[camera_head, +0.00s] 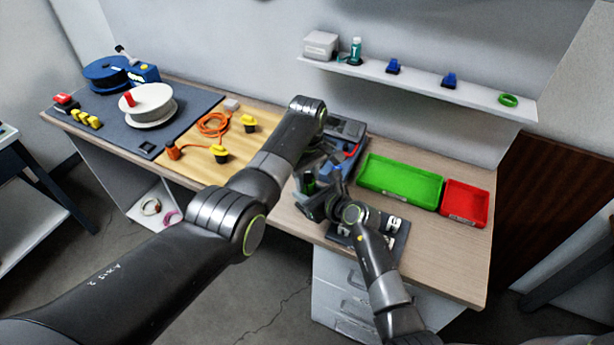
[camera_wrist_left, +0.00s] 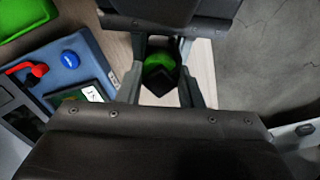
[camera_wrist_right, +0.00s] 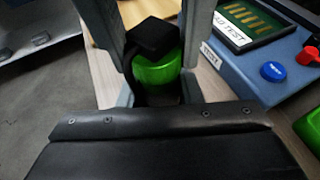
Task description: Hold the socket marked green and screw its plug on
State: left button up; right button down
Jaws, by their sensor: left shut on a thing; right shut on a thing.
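A green round part (camera_head: 308,184) shows small and dark between my grippers in the head view. In the right wrist view the green part (camera_wrist_right: 155,72) stands between my right gripper's fingers (camera_wrist_right: 155,60), with a square black part (camera_wrist_right: 152,36) against its far end. In the left wrist view the black part (camera_wrist_left: 160,83) is nearer to my left gripper (camera_wrist_left: 162,88), with the green part (camera_wrist_left: 160,61) beyond. My left gripper (camera_head: 312,172) and right gripper (camera_head: 318,202) face each other closely, both shut. Fingers hide the joint, so I cannot tell how tightly the parts fit or which is the socket.
A blue test box (camera_wrist_right: 240,50) stands close beside the grippers. A green tray (camera_head: 400,184) and red tray (camera_head: 464,204) lie to the right. Yellow-and-black connectors (camera_head: 220,152) and an orange cable (camera_head: 213,123) lie on the wooden mat. A shelf (camera_head: 430,86) hangs behind.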

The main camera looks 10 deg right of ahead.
pick_arm(q)
jog(key=m, duration=1.3)
jog(key=shift+m, duration=0.3)
jog(key=m, duration=0.4)
jog(key=o, duration=1.1)
jog(key=shift+o, duration=0.2)
notch_tip(320, 180, up, 12)
